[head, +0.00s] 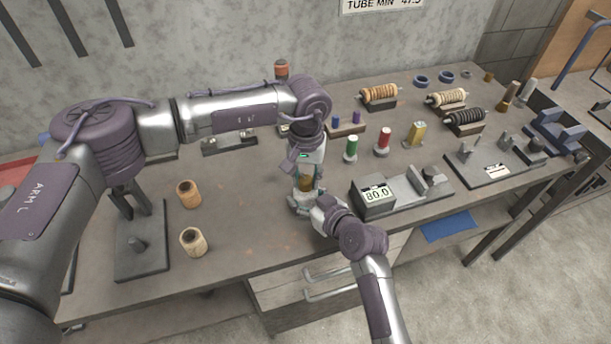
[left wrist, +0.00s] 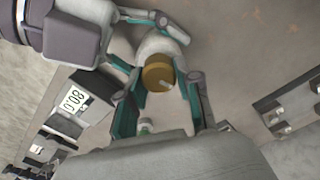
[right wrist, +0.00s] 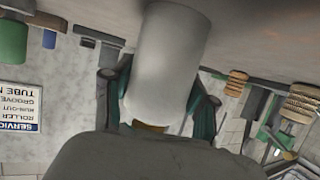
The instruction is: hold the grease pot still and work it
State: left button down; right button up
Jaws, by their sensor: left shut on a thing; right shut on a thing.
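The grease pot (head: 306,184) stands near the front edge of the bench in the head view, with a pale body and a brass-coloured top. My left gripper (head: 305,172) reaches down from above and is shut on the brass top (left wrist: 158,74), which lies between its teal pads in the left wrist view. My right gripper (head: 306,202) comes from the front and is shut around the pale pot body (right wrist: 165,60), with one finger on each side in the right wrist view. The grippers hide much of the pot in the head view.
A gauge block reading 80.0 (head: 375,194) stands close on the right. Bare bench lies between the rollers and the pot.

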aim_at(307, 178)
pick_arm(q)
jog(key=m, duration=0.4)
jog(key=shift+m, duration=0.3)
jog(key=m, duration=0.4)
jog(key=shift+m, duration=0.3)
jog(key=c, duration=0.8)
grip_release()
jog(key=shift+d, duration=0.1)
jog(key=shift+r, duration=0.15)
notch_tip(307, 178, up, 12)
jog(key=shift+f, duration=0.1)
